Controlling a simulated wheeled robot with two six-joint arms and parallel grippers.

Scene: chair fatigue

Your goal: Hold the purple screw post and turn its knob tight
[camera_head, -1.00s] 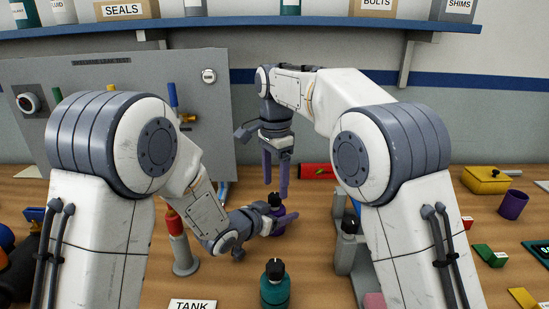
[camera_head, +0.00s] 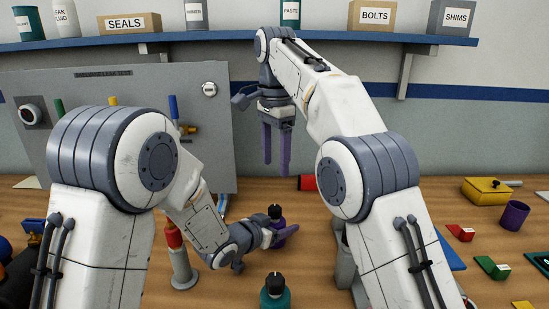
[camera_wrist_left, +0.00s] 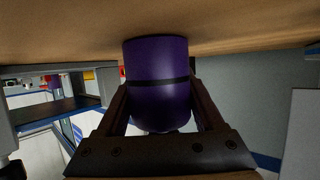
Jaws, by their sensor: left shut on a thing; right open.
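The purple screw post (camera_head: 277,223) stands on the bench in the middle of the head view, with a black knob (camera_head: 275,210) on top. My left gripper (camera_head: 279,235) lies low and is shut on the post's body from the side. In the left wrist view the purple cylinder (camera_wrist_left: 158,85), with a dark band, sits between the two fingers (camera_wrist_left: 158,110); its knob does not show there. My right gripper (camera_head: 276,150) points down, open and empty, in the air above the knob and apart from it.
A teal bottle-like post (camera_head: 275,293) with a black top stands in front, and a red-topped grey post (camera_head: 178,258) stands left. A grey panel (camera_head: 110,140) with valves is behind. A yellow box (camera_head: 486,191) and purple cup (camera_head: 514,215) are at right.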

